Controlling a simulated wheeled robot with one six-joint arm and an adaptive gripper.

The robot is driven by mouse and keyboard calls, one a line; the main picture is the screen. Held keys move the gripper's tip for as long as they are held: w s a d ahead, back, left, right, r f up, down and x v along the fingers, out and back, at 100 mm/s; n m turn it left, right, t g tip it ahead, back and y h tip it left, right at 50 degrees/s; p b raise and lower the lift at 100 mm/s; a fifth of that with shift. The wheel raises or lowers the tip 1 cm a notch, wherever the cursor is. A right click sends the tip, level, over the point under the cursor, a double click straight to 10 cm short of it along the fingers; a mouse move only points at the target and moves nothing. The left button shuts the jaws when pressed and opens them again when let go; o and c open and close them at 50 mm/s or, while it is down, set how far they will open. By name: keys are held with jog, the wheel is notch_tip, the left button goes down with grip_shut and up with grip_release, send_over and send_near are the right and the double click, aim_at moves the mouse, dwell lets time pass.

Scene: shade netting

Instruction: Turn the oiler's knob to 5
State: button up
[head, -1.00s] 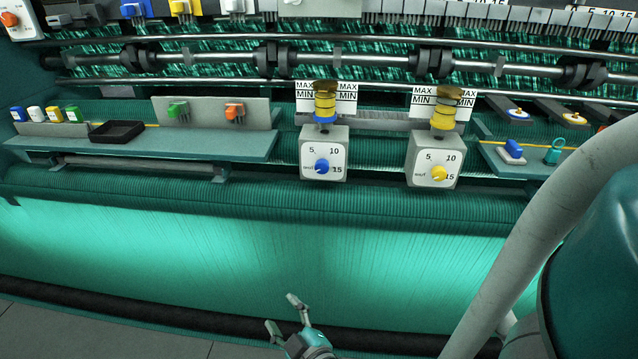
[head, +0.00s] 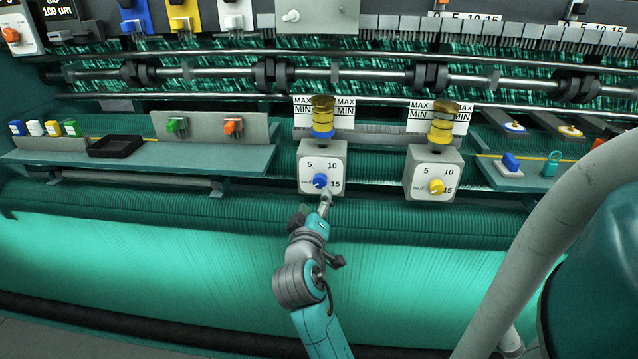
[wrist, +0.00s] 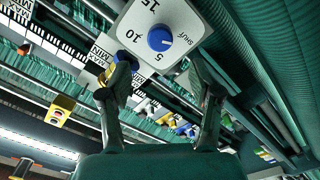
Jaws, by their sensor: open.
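A grey oiler box (head: 335,160) with a blue knob (head: 320,180) has a white dial marked 5, 10, 15 and shut. A second oiler box (head: 448,165) with a yellow knob (head: 437,187) is to its right. My gripper (head: 326,200) is just below and in front of the blue knob. In the wrist view, my open gripper (wrist: 162,82) has one finger on each side, and the blue knob (wrist: 160,39) lies beyond the tips, roughly centred between them. The fingers appear apart from the knob. I cannot tell clearly which mark it points to.
A shelf at the left carries a black tray (head: 115,147), small coloured containers, and green and orange switches (head: 231,126). A right shelf holds a blue switch (head: 510,163) and a teal ring-topped item (head: 551,163). Netting and a roller lie below; space before the dials is open.

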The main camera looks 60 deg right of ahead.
aim_at(319, 183)
jog(key=x, duration=0.9)
jog(key=shift+d, duration=0.1)
jog(key=c, duration=1.1)
jog(key=shift+c, duration=0.2)
